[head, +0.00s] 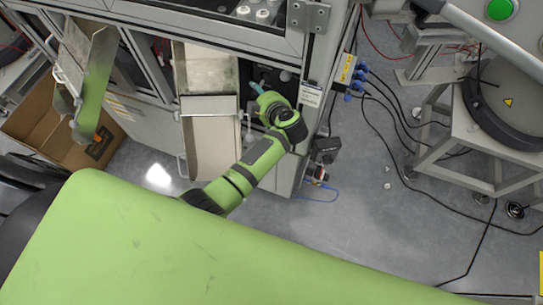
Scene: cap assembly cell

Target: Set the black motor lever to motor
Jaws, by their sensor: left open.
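My left gripper (257,88) is small in the head view. It is at the front of the machine cabinet, just right of the metal chute, at the end of my green arm. Its fingers are open and point up and left in the picture, with nothing visible between them. I cannot make out the black motor lever for certain. A dark recessed panel (287,76) lies close beside the gripper, and my wrist covers part of this area. My right gripper is not in view.
The metal chute (211,145) runs down the cabinet front, left of my wrist. An open cardboard box (32,128) stands on the floor at left. A round machine on a white stand (440,150) is at right, with loose cables across the floor (385,235).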

